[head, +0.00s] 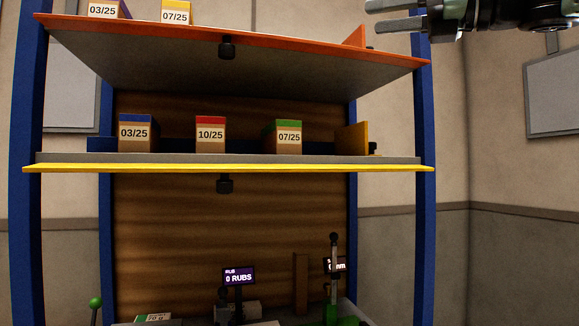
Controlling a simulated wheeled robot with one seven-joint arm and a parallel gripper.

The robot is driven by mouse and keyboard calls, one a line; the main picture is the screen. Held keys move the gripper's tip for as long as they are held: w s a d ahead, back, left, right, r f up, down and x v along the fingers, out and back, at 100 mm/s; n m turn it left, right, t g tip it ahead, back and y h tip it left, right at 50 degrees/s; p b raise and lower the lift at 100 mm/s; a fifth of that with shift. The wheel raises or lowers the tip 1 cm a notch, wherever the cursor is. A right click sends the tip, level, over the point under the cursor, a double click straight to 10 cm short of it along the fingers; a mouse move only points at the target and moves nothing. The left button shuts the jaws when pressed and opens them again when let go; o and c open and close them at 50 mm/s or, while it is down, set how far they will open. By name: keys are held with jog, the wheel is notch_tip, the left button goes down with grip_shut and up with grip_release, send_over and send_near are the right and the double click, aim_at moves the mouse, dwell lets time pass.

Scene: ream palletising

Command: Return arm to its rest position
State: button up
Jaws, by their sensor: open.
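My gripper (383,16) shows at the top right of the head view, with its grey fingers pointing left. The fingers are apart and nothing shows between them. It is in front of the right end of the orange-edged upper shelf (240,40). Part of the arm runs out of the top right of the picture.
Blue posts (424,220) carry the upper shelf and a yellow-edged shelf (230,169). Below are a "0 RUBS" display (239,276) and a lever stand (334,280). Right of the rack is clear.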

jog(key=w+a+f+m+t+h, duration=0.3)
jog(key=w+f+m, duration=0.1)
jog(key=f+m, duration=0.5)
jog(key=w+a+f+m+t+h, duration=0.2)
jog(key=w+a+f+m+h, duration=0.15)
jog(key=f+m, duration=0.6)
notch_tip(320, 180, down, 15)
jog(key=s+m+g+h, duration=0.2)
jog(key=m+g+h, duration=0.15)
jog(key=m, duration=0.85)
jog(key=s+f+m+g+h, duration=0.45)
jog(key=s+f, duration=0.55)
jog(key=f, duration=0.5)
jog(key=s+d+f+m+g+h, duration=0.1)
jog(key=s+d+f+m+g, duration=0.1)
jog(key=s+f, duration=0.3)
jog(key=s+d+f+m+g, duration=0.2)
jog(key=s+f+m+g, duration=0.2)
jog(key=s, duration=0.8)
jog(key=shift+s+d+f+h, duration=0.35)
jog(key=shift+f, duration=0.6)
jog(key=shift+w, duration=0.1)
